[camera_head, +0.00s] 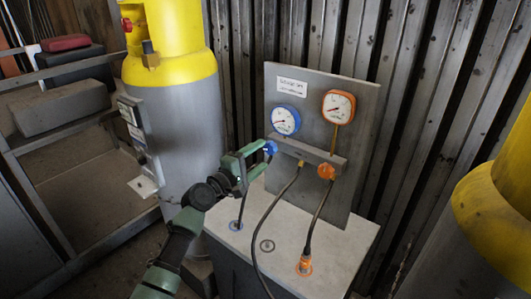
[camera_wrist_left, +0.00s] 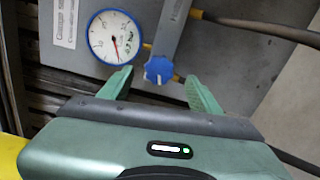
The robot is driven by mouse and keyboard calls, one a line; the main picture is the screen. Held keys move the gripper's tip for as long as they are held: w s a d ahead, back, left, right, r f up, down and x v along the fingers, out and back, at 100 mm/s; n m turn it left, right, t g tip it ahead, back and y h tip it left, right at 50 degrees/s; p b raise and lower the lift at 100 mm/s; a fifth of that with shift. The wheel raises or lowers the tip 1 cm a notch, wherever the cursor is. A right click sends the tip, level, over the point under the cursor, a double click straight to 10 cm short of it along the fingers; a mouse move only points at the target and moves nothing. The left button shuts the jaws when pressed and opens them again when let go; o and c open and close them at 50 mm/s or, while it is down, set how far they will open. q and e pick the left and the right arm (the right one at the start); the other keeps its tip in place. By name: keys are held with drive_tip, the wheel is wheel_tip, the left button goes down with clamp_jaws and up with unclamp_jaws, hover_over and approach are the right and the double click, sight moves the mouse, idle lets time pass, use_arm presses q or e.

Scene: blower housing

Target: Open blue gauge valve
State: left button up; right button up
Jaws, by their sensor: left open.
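The blue gauge valve is a round blue knob (camera_head: 270,147) on the left end of a grey manifold bar (camera_head: 308,151), under the blue-rimmed gauge (camera_head: 285,120). In the left wrist view the blue knob (camera_wrist_left: 159,69) has a white mark and sits between and beyond my finger tips. The blue gauge (camera_wrist_left: 115,37) is at its left there. My left gripper (camera_head: 258,153) is open, with its fingers close to the knob; it also shows in the left wrist view (camera_wrist_left: 160,84). I cannot tell whether a finger touches the knob. My right gripper is not in view.
An orange-rimmed gauge (camera_head: 338,107) and an orange knob (camera_head: 326,172) are on the right of the panel (camera_head: 350,185). Dark hoses (camera_head: 262,235) hang in front of the grey cabinet top (camera_head: 325,240). Yellow-topped cylinders (camera_head: 180,45) stand on both sides.

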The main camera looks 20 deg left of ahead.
use_arm(q)
drive_tip(key=v, duration=0.3)
drive_tip(key=shift+s+a, duration=0.1)
drive_tip(key=shift+s, duration=0.25)
